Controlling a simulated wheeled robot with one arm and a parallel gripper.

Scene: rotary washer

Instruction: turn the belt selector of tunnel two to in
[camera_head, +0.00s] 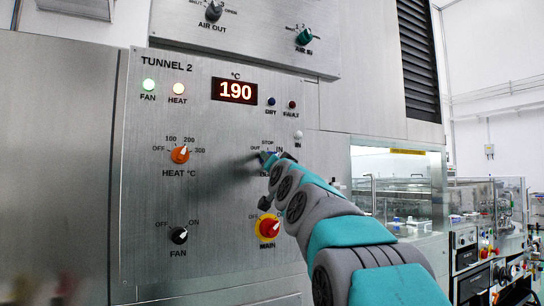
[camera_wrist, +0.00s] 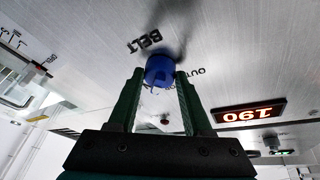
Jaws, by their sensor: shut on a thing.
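The belt selector is a blue round knob (camera_wrist: 160,69) on the steel Tunnel 2 panel (camera_head: 225,215), with the word BELT beside it in the wrist view. My gripper (camera_wrist: 160,82) is shut on the knob, one dark green finger on each side. In the head view my gripper (camera_head: 268,158) meets the panel below the OUT, STOP and IN marks and hides most of the knob. I cannot tell which mark the knob points to.
An orange HEAT knob (camera_head: 180,154), a black FAN knob (camera_head: 179,235) and a red-yellow MAIN switch (camera_head: 269,227) surround the selector. The display (camera_head: 235,90) reads 190. The FAN lamp (camera_head: 149,86) is green. A small pale lamp (camera_head: 298,135) sits above a second IN label.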

